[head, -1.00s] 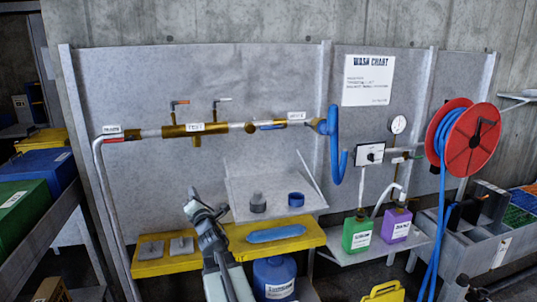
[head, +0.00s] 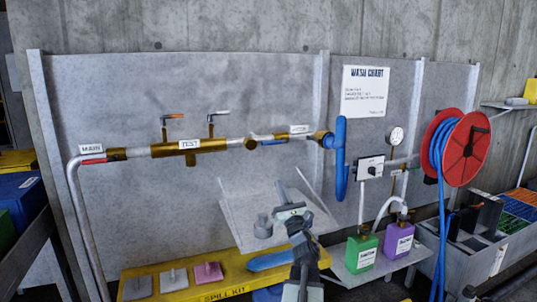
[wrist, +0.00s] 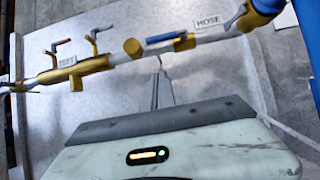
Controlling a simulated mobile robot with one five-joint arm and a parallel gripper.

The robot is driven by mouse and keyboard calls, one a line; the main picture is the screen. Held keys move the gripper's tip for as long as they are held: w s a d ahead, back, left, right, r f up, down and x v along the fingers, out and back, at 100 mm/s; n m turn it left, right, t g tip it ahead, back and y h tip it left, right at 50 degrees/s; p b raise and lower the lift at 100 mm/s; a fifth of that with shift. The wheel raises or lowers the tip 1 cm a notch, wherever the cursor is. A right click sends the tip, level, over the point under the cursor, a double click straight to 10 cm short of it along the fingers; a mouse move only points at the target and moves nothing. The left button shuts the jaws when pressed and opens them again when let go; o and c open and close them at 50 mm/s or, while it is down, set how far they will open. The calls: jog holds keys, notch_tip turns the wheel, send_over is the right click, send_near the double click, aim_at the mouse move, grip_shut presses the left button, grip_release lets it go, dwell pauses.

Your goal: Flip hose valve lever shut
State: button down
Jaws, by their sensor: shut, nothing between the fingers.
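The hose valve sits on the pipe run at the right, by the HOSE label (head: 299,128). Its blue lever (head: 301,135) lies along the pipe. In the wrist view the blue lever (wrist: 166,37) runs nearly lengthwise with the pipe, left of the HOSE label (wrist: 207,22). My gripper (head: 281,186) is below the pipe in front of the grey panel, pointing up, with its fingers together and empty. In the wrist view my gripper (wrist: 158,66) is below the lever, apart from it.
Test valve levers, red (head: 172,116) and white (head: 218,112), stand up from the brass pipe (head: 190,146). A slanted grey tray (head: 240,222) and yellow spill kit shelf (head: 180,284) lie below.

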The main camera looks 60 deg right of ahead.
aim_at(273, 142)
jog(key=shift+r, duration=0.1)
jog(key=s+r+p+x, duration=0.1)
jog(key=r+p+x, duration=0.1)
jog(key=p+x, duration=0.7)
jog(key=x, duration=0.3)
jog(key=shift+r, duration=0.25)
